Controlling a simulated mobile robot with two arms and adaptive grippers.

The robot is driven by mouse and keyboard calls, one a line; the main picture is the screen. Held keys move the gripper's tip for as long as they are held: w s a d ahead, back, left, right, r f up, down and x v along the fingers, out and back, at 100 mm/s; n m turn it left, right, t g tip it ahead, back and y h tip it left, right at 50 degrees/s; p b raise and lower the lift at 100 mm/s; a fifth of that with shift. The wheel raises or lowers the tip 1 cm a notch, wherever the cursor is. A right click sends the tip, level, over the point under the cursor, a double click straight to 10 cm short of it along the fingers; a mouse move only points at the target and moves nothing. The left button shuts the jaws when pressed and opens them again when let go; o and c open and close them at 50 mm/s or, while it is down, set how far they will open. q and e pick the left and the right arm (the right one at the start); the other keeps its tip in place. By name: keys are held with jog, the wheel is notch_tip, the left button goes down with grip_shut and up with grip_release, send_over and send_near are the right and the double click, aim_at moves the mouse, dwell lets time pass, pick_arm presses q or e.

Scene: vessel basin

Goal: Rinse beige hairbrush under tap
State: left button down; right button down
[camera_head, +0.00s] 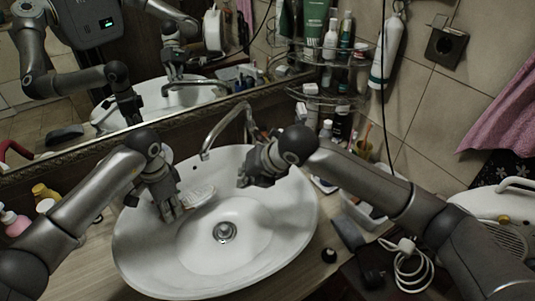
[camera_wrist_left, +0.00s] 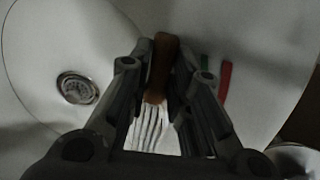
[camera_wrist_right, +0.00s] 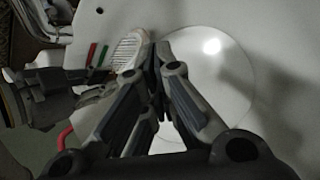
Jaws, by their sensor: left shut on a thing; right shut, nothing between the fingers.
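The hairbrush has a pale ribbed head (camera_head: 199,195) and a brown handle, which shows in the left wrist view (camera_wrist_left: 160,65). My left gripper (camera_head: 172,212) is shut on the handle over the left side of the basin (camera_head: 290,215). The brush head points right of the gripper, and the right wrist view also shows it (camera_wrist_right: 128,50). My right gripper (camera_head: 248,182) is shut and empty over the basin's back right part, just in front of the tap's base.
The drain (camera_head: 225,232) is at the basin's centre. Bottles (camera_head: 42,192) stand at the left, near my left arm. A corner shelf (camera_head: 325,90) with toiletries is behind. A dark item (camera_head: 348,233) and white cable (camera_head: 410,265) lie on the right.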

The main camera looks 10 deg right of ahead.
aim_at(259, 137)
jog(key=w+d+r+n+t+h, duration=0.1)
jog(key=w+d+r+n, duration=0.1)
jog(key=d, duration=0.3)
jog(key=w+d+r+n+t+h, duration=0.2)
jog(key=d+n, duration=0.1)
jog(key=d, duration=0.1)
jog(key=x, duration=0.9)
jog(key=shift+a+f, duration=0.1)
jog(key=shift+f, duration=0.1)
jog(key=shift+w+r, duration=0.25)
jog(key=shift+r, duration=0.85)
jog(key=shift+s, duration=0.1)
